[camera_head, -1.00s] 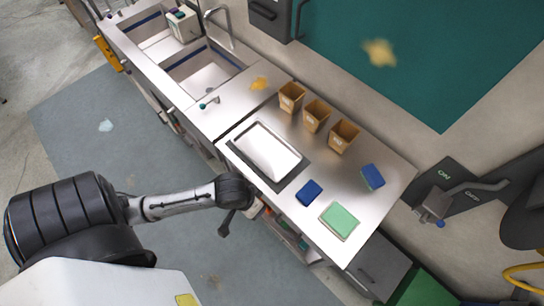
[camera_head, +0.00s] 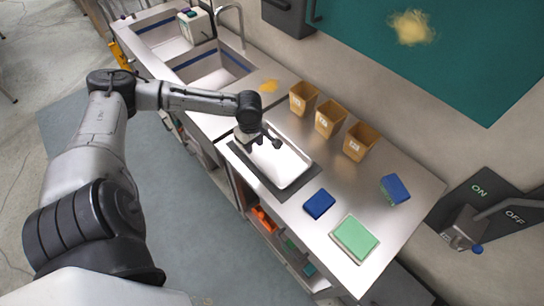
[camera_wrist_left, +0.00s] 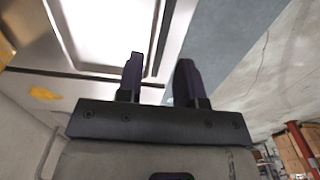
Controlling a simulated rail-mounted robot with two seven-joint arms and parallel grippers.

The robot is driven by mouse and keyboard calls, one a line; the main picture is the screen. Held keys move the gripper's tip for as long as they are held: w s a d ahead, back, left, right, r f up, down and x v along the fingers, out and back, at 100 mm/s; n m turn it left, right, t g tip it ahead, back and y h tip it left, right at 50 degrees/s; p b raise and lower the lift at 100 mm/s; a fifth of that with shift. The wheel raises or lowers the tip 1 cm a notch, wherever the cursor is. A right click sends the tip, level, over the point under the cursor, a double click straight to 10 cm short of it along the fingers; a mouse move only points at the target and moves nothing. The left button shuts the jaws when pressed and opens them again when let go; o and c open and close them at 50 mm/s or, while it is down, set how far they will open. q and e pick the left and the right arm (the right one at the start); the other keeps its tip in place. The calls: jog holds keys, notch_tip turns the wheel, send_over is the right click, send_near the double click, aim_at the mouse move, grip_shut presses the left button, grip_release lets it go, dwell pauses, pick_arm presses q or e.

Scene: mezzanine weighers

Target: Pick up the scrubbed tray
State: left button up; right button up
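The shallow metal tray (camera_head: 292,170), with a shiny pale inside, lies flat on a dark mat on the steel counter. It shows partly in the left wrist view (camera_wrist_left: 105,35), cut off by the top edge. My left gripper (camera_head: 258,146) is at the tray's left end in the head view, covering part of it. In the left wrist view the two dark fingers (camera_wrist_left: 159,62) stand apart with nothing between them. I cannot tell whether they touch the tray. My right gripper is in neither current view.
Three brown bins (camera_head: 331,119) stand along the wall behind the tray. A dark blue block (camera_head: 319,204), a green pad (camera_head: 355,239) and a blue sponge (camera_head: 395,189) lie to the right. A sink (camera_head: 212,68) is on the left. A yellow smear (camera_head: 269,86) marks the counter.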

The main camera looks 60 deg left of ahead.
aim_at(256, 163)
pick_arm(q)
jog(key=shift+w+d+f+b, duration=0.1)
jog(key=shift+f+b, duration=0.15)
jog(key=shift+f, duration=2.75)
jog(key=shift+w+f+b, duration=0.1)
jog(key=shift+f+b, duration=0.15)
jog(key=shift+f, duration=2.75)
grip_shut()
jog(key=shift+r, duration=0.1)
